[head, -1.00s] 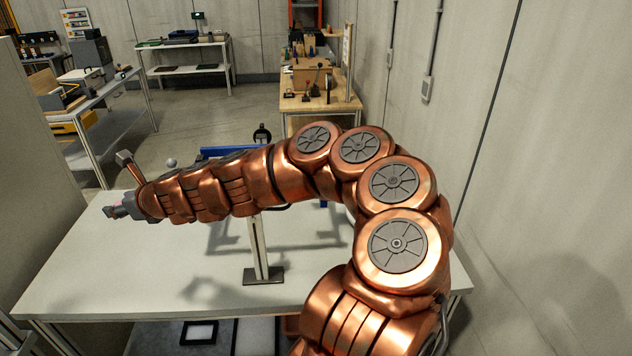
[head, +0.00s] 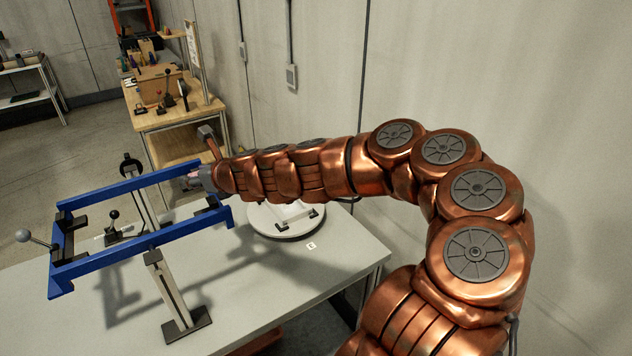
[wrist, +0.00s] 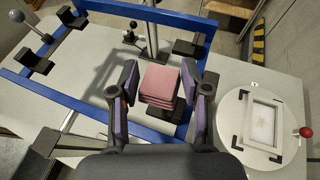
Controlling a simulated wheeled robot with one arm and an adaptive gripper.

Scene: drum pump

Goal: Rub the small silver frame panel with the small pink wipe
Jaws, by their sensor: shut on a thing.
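The pink wipe (wrist: 160,84), a folded stack of pink cloth, sits between the fingers of my gripper (wrist: 159,92) in the wrist view. My gripper is shut on it and holds it above the table. In the head view my gripper (head: 195,180) is at the right end of the blue frame. The small silver frame panel (wrist: 250,119) has a pale centre with a faint smudge. It lies on a round white turntable (wrist: 230,135), to the right of my gripper and apart from the wipe. In the head view my arm partly covers the turntable (head: 284,235).
A blue rail frame (head: 150,245) on posts stands on the white table (head: 335,262), with black clamps and a grey ball lever (head: 23,236). A red knob (wrist: 306,132) stands at the turntable's right edge. A wooden bench (head: 180,116) and wall are behind.

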